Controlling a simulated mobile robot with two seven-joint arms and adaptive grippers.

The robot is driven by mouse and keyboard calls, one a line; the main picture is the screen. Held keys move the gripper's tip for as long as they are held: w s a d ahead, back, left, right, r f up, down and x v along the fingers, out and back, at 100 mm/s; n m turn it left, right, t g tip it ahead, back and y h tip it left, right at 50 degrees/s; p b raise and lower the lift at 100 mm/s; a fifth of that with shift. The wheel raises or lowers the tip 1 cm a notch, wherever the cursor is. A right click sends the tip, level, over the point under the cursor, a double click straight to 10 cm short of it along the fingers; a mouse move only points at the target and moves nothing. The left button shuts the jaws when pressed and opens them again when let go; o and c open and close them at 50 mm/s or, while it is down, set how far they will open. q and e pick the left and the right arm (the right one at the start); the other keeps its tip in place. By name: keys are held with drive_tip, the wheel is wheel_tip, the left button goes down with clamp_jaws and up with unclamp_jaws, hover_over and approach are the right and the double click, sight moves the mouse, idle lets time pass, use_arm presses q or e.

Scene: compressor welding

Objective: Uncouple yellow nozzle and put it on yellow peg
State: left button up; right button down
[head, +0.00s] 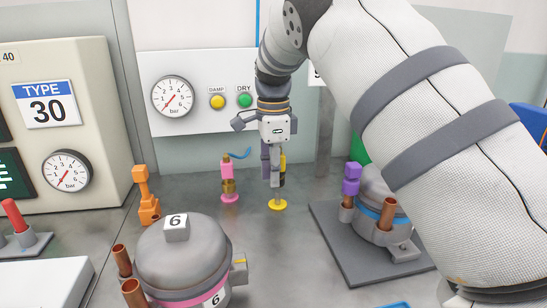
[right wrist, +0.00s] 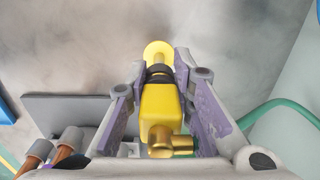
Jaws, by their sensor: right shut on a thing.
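My right gripper (head: 272,172) points down at the back of the bench, shut on the yellow nozzle (head: 283,163). The right wrist view shows the nozzle (right wrist: 160,104) between the purple-lined fingers, with a brass fitting at its near end and a dark collar at its far end. The yellow peg (head: 277,204) with its round base stands right below the nozzle. Its yellow disc (right wrist: 158,48) lies beyond the nozzle's tip in the right wrist view. The nozzle is in line with the peg, but I cannot tell whether it is seated on it. My left gripper is out of view.
A pink nozzle (head: 228,175) stands on a pink base left of the yellow peg. An orange stand (head: 146,195) is further left. A grey compressor marked 6 (head: 184,255) is in front. Another compressor (head: 378,205) with a purple piece sits on a dark plate at right.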

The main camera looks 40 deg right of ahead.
drive_tip(key=shift+f, duration=0.35)
drive_tip(key=shift+f, duration=0.25)
drive_tip(key=shift+f, duration=1)
drive_tip(key=c, duration=1.3)
unclamp_jaws()
wheel_tip(320, 180, up, 12)
drive_tip(key=shift+r, duration=0.1)
